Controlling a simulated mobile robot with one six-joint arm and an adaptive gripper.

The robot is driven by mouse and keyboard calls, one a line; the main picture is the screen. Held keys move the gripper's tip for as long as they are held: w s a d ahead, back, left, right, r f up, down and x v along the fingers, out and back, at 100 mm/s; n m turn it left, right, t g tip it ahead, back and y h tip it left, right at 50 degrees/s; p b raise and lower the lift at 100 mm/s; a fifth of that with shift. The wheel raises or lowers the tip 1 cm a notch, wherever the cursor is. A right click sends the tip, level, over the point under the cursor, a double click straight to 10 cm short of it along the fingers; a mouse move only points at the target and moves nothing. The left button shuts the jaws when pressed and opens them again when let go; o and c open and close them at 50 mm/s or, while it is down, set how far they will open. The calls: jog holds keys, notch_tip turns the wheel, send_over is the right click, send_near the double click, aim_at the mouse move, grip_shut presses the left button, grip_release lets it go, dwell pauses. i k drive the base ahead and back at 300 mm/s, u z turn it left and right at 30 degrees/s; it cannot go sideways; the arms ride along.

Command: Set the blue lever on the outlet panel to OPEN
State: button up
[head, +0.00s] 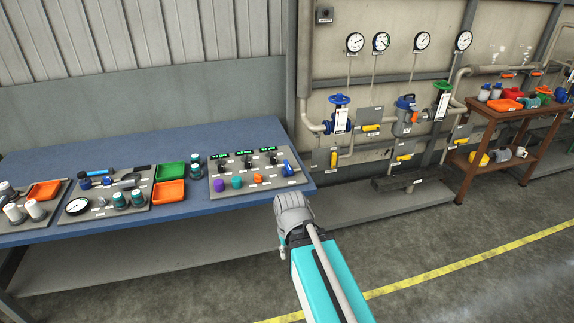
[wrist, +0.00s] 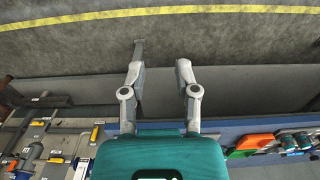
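A small blue lever (head: 289,169) sits at the right end of a grey panel (head: 213,186) on the blue table in the head view. The panel also carries three green displays and several knobs. Its lettering is too small to read, so I cannot tell the lever's setting. My gripper (wrist: 161,58) is open and empty in the wrist view, its two grey fingers spread apart. In the head view my arm is in front of the table's right corner, and the fingers cannot be made out. The lever does not show in the wrist view.
The blue table (head: 110,156) holds orange trays, a green tray (head: 171,171), bottles and tools to the left. Wall pipes with gauges, a blue handwheel (head: 339,100) and yellow levers stand at the right. A brown shelf (head: 498,177) is farther right. The floor in front is clear.

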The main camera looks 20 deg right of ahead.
aim_at(288, 169)
jog(key=k, duration=0.65)
jog(key=u, duration=0.5)
jog(key=i, duration=1.7)
jog(key=z, duration=0.55)
